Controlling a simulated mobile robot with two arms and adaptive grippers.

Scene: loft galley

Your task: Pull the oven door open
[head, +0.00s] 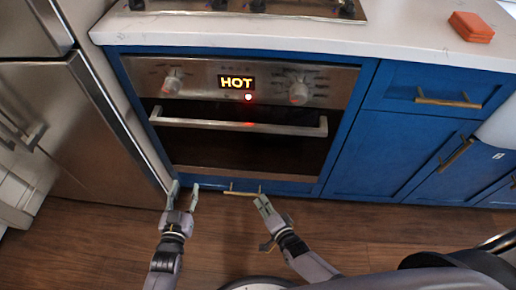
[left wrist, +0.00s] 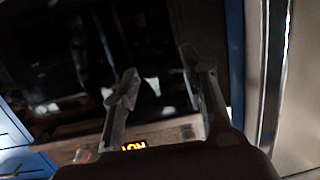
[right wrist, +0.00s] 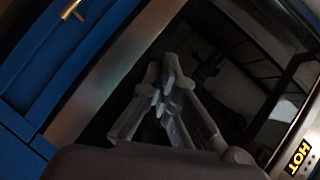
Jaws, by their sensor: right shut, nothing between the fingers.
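The oven door (head: 245,152) looks closed, with dark glass and a straight metal handle (head: 240,125) across its top. The door glass also fills much of the left wrist view (left wrist: 60,60) and the right wrist view (right wrist: 215,55). My left gripper (head: 183,190) is open and empty, low by the door's left bottom corner, below and apart from the handle. Its two spread fingers show in the left wrist view (left wrist: 158,72). My right gripper (head: 261,199) is shut and empty, low near the bottom of the oven, also apart from the handle.
A lit HOT display (head: 236,82) sits between knobs above the door. A brass drawer handle (head: 241,192) lies below the oven, close to my right gripper. Blue cabinets (head: 385,150) stand right, a steel fridge (head: 85,130) left. The wood floor (head: 110,245) is clear at left.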

